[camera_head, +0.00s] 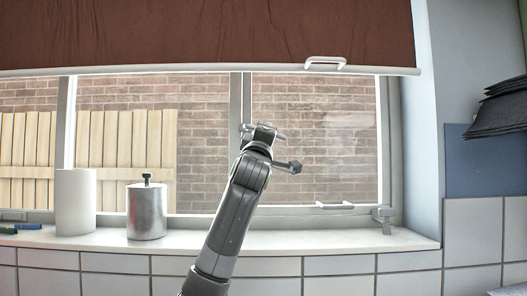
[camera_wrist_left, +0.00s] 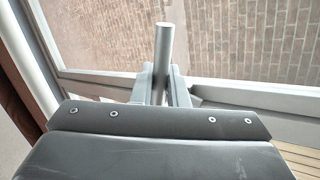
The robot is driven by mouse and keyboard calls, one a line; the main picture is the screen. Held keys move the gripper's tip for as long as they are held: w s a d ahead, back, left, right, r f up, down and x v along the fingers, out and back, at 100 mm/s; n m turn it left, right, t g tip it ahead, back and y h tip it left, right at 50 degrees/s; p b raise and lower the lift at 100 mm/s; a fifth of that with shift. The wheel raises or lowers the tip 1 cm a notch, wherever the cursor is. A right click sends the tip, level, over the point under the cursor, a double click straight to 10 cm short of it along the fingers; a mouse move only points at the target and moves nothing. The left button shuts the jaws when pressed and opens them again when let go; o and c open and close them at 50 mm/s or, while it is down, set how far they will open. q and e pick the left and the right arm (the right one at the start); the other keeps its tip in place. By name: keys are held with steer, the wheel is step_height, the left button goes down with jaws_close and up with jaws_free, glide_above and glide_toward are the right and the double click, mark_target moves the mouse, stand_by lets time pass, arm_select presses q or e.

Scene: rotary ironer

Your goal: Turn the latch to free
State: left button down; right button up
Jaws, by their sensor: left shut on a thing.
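My left gripper (camera_head: 263,130) is raised in front of the upright bar between the window panes in the head view. In the left wrist view its two fingers (camera_wrist_left: 164,88) are shut on a plain grey rod, which I take to be the latch (camera_wrist_left: 164,48). The rod stands upright in that picture, and its end sticks out past the fingertips. The latch's base is hidden behind the gripper. In the head view the arm and gripper cover most of the latch. My right gripper is not in view.
A brown blind (camera_head: 200,35) with a white handle (camera_head: 325,63) hangs above the window. A white cylinder (camera_head: 76,202) and a metal canister (camera_head: 146,212) stand on the sill (camera_head: 300,242). A grey fitting (camera_head: 384,216) sits at the window's lower right corner, near a white handle (camera_head: 335,205).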

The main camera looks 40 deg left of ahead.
arm_select(q)
steer(key=shift+r+n+y+b, duration=0.15)
steer(key=shift+n+y+b, duration=0.3)
steer(key=shift+n, duration=0.25)
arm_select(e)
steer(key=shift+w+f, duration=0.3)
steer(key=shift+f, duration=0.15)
arm_select(q)
steer(key=shift+r+g, duration=0.15)
steer(key=shift+g, duration=0.15)
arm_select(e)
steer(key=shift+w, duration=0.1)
arm_select(q)
steer(key=c, duration=1.5)
jaws_free()
steer(key=shift+w+d, duration=0.15)
